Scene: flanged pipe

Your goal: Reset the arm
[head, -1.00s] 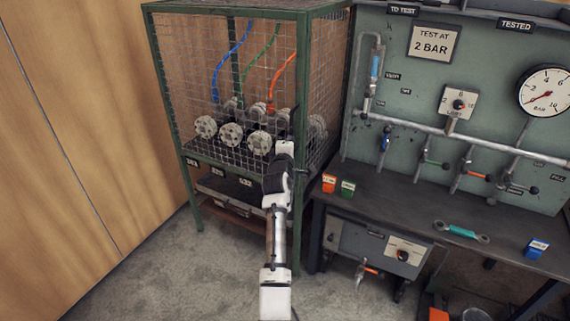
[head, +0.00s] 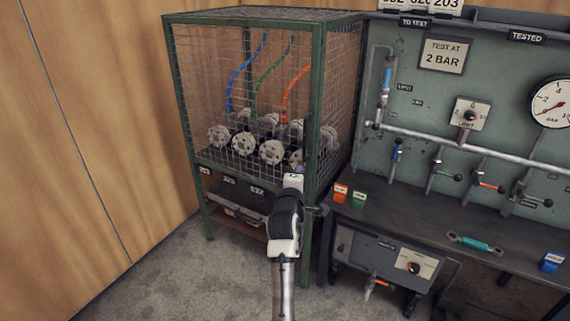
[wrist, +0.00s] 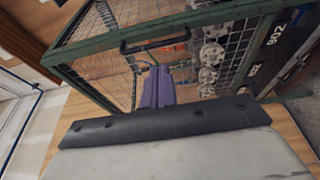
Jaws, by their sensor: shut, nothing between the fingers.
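My arm (head: 285,235) reaches up the middle of the head view, its end in front of the green mesh cage (head: 318,100) near its right front post. My gripper (wrist: 158,88) shows in the wrist view as two purple-grey fingers lying close together, with nothing held. The fingers point towards the cage mesh and a dark handle bar (wrist: 168,41). In the head view the fingertips are small and hard to make out, and I cannot tell whether they touch the cage.
Grey flanges (head: 243,144) sit inside the cage, with blue, green and orange hoses behind. To the right is a bench (head: 420,220) with an orange block (head: 341,192), a green block (head: 359,199) and a teal tool (head: 475,244). Floor (head: 165,285) is clear at left.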

